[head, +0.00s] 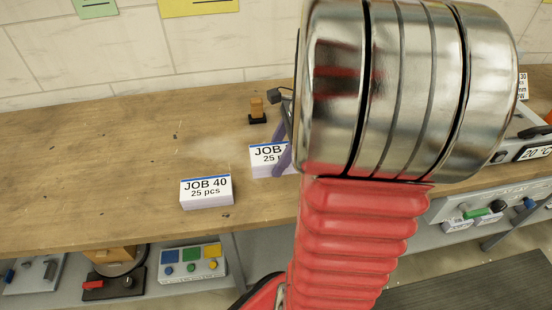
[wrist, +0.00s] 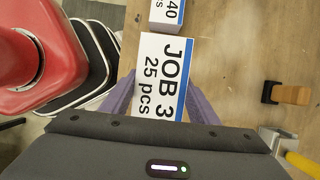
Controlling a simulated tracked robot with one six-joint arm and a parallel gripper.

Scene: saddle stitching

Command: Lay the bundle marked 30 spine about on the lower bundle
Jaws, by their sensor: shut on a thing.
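The bundle marked JOB 3 (wrist: 160,70), its last digit hidden, is a white stack with a blue spine edge. My gripper (wrist: 157,92) is shut on it, a purple finger on each side. It also shows in the head view (head: 262,160), partly hidden by my arm. I cannot tell whether it touches the bench. The JOB 40 bundle (head: 206,191) lies flat on the bench to its left, apart from it. Its end shows at the top of the wrist view (wrist: 167,14). Both blue edges face the far side, toward the wall.
A small wooden block on a black foot (head: 257,110) stands behind the held bundle. The wooden bench (head: 90,165) is clear to the left. A button panel (head: 192,262) sits below the bench's front edge. My arm hides much of the right side.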

